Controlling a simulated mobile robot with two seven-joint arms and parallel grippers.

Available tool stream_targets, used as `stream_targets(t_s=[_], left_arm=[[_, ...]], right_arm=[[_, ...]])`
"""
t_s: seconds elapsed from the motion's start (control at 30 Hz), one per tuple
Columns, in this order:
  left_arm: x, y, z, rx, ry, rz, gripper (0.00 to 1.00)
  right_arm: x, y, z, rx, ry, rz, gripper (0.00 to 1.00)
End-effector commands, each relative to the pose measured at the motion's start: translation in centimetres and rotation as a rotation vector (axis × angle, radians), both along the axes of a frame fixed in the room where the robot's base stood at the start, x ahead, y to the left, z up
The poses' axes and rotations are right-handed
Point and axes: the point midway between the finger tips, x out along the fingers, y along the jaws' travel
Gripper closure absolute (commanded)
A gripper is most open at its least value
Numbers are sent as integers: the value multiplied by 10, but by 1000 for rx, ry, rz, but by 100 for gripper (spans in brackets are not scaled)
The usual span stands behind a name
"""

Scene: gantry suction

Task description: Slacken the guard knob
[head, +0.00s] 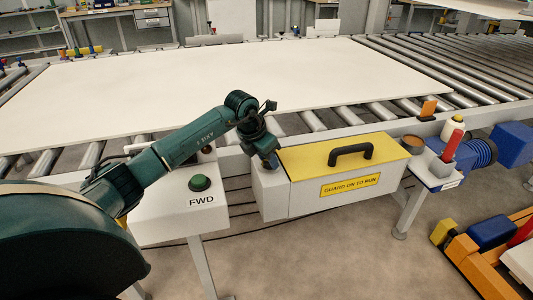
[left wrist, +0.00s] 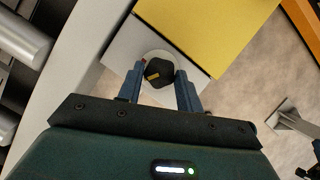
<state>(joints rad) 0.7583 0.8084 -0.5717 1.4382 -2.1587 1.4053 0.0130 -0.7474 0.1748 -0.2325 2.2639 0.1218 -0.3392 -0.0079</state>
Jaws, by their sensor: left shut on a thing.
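The guard knob (left wrist: 159,72) is black and lobed with a small yellow mark. It sits on a pale round base on the grey block at the left end of the guard. My left gripper (head: 271,163) comes down on it from above; in the left wrist view its two blue fingers stand on either side of the knob, shut on it. In the head view the gripper hides the knob. The guard (head: 300,160) has a yellow top, a black handle (head: 351,154) and a "GUARD ON TO RUN" label (head: 350,185). My right gripper is not in view.
A box with a green FWD button (head: 200,183) stands left of the guard. Behind lies a large pale sheet (head: 230,85) on the roller conveyor (head: 480,70). To the right are a brown round dish (head: 411,141), a red-handled item (head: 452,144) and a blue motor (head: 470,155).

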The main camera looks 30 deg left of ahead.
Motion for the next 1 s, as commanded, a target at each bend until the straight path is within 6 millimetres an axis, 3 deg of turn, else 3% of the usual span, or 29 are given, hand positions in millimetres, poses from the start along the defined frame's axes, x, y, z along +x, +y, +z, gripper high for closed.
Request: stream_targets(t_s=[0.4,0.93,0.97,1.0], left_arm=[[0,-1,1,0,-1,205,87],[0,-2,1,0,0,235,87],[0,-2,1,0,0,235,64],[0,-2,1,0,0,235,60]], right_arm=[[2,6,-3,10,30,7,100],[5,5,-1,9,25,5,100],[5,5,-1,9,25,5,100],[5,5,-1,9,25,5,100]])
